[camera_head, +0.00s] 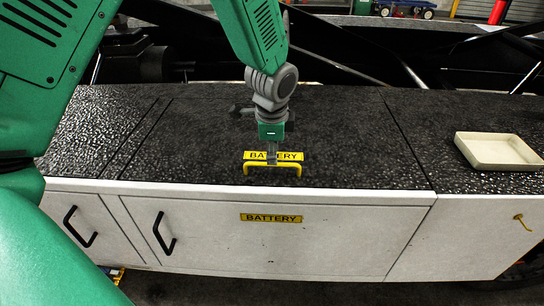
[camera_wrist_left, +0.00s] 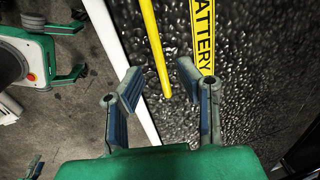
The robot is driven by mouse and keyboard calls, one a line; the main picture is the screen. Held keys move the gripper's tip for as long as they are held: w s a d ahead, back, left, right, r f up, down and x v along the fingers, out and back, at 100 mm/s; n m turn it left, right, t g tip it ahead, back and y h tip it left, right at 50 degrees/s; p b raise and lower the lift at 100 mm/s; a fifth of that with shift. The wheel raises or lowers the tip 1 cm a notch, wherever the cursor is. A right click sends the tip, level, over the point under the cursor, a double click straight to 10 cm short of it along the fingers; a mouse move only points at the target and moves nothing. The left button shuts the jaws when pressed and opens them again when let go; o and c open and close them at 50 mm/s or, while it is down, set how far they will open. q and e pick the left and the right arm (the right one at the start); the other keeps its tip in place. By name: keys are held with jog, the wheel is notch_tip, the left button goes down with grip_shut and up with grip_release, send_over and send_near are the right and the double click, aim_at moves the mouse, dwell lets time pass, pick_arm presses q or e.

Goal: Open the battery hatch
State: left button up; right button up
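The battery hatch (camera_head: 345,140) is a black textured panel in the top of a white cabinet, lying flat and closed. A yellow handle (camera_head: 285,166) stands at its front edge, before a yellow BATTERY label (camera_head: 290,156). My left gripper (camera_head: 272,160) points down over the handle and hides part of the label. In the left wrist view my left gripper (camera_wrist_left: 158,85) is open, with the yellow handle (camera_wrist_left: 154,45) running between its fingers. I see no grip on it; whether a finger touches it I cannot tell.
A beige tray (camera_head: 497,151) lies on the top at the right. The white front has black pulls (camera_head: 163,232), another BATTERY label (camera_head: 271,218) and a small yellow handle (camera_head: 521,221). Dark bars (camera_head: 420,75) cross behind the cabinet. The top around the handle is clear.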

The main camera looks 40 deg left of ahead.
pick_arm(q)
notch_tip(320, 180, up, 9)
jog(key=s, duration=0.1)
jog(key=shift+s+a+f, duration=0.15)
jog(key=shift+s+a, duration=0.05)
jog(key=shift+s, duration=0.05)
